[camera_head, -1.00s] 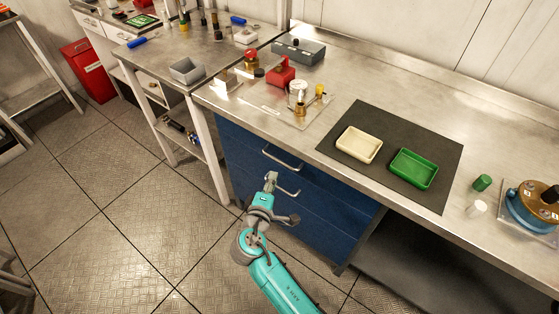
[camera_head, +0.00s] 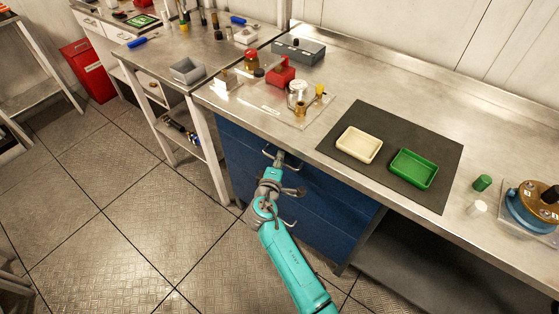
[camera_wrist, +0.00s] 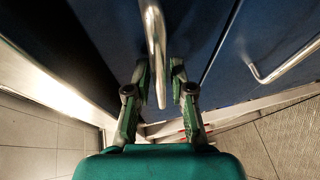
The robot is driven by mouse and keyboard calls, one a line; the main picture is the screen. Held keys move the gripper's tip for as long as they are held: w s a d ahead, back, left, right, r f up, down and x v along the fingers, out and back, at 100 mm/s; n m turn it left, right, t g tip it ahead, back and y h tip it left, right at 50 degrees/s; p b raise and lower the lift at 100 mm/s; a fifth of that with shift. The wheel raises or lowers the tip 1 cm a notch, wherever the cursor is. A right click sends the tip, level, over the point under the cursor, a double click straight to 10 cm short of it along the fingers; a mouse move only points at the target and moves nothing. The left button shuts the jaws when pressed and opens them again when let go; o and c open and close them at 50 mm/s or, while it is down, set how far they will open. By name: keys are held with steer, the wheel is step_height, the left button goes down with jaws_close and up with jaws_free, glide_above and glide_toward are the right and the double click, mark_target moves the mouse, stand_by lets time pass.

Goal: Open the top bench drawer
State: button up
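The blue bench drawer unit (camera_head: 325,200) stands under the steel worktop, its top drawer shut. The top drawer's bar handle (camera_head: 267,154) is partly hidden by my gripper (camera_head: 277,158) in the head view. In the wrist view the handle (camera_wrist: 155,40) runs lengthwise between the two fingertips of my gripper (camera_wrist: 160,68). The fingers are open, with a visible gap to the right of the bar; I cannot tell whether the left finger touches it. The lower drawer's handle (camera_wrist: 285,65) shows at the right of the wrist view.
The worktop (camera_head: 400,95) overhangs the drawers. On it are a dark mat (camera_head: 400,128) with a cream tray (camera_head: 359,145) and a green tray (camera_head: 413,168). A table leg (camera_head: 208,150) stands left of the unit.

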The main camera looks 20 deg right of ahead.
steer(key=shift+c, duration=0.2)
jaws_close()
steer(key=shift+s, duration=0.1)
steer(key=s+a, duration=0.7)
steer(key=a, duration=0.3)
steer(key=s+a, duration=0.8)
steer(key=a, duration=0.3)
steer(key=shift+s, duration=0.2)
steer(key=shift+a, duration=0.1)
steer(key=shift+o, duration=0.2)
jaws_free()
steer(key=v, duration=1.2)
